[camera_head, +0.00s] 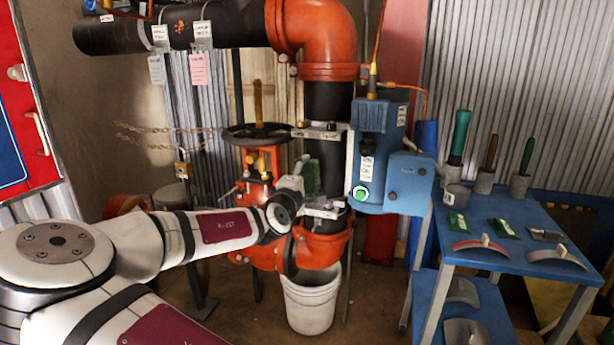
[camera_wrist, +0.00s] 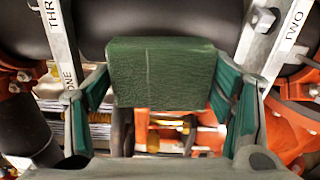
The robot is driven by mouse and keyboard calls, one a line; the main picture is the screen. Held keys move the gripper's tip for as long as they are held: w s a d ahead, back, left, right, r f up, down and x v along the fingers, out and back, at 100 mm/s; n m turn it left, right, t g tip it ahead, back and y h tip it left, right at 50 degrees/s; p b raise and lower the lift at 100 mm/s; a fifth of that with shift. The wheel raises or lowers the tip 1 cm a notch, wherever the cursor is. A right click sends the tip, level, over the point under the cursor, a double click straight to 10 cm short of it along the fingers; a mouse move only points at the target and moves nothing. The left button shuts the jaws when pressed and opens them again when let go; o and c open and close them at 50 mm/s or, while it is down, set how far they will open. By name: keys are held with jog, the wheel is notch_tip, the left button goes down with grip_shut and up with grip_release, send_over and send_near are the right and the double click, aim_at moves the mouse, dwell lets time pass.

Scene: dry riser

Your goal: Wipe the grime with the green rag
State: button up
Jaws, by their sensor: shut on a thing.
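The green rag (camera_wrist: 160,75) is a thick folded block between the two fingers of my gripper (camera_wrist: 165,98) in the wrist view. My gripper is shut on it, with the green finger pads at its left and right sides. In the head view the rag (camera_head: 311,177) shows as a green patch at the front of the dark vertical pipe (camera_head: 323,155), above the lower clamp. In the wrist view it covers part of a black pipe (camera_wrist: 150,18). I cannot tell whether it touches the pipe. I cannot make out the grime; the rag may hide it.
Metal straps marked ONE (camera_wrist: 62,45) and TWO (camera_wrist: 270,40) flank the rag. A blue box (camera_head: 376,150) with a green button is right of the pipe. A valve wheel (camera_head: 262,132) is left, a white bucket (camera_head: 312,298) below. A blue table (camera_head: 490,235) holds tools at right.

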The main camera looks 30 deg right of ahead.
jog(key=shift+p+v, duration=0.4)
jog(key=shift+v, duration=1.05)
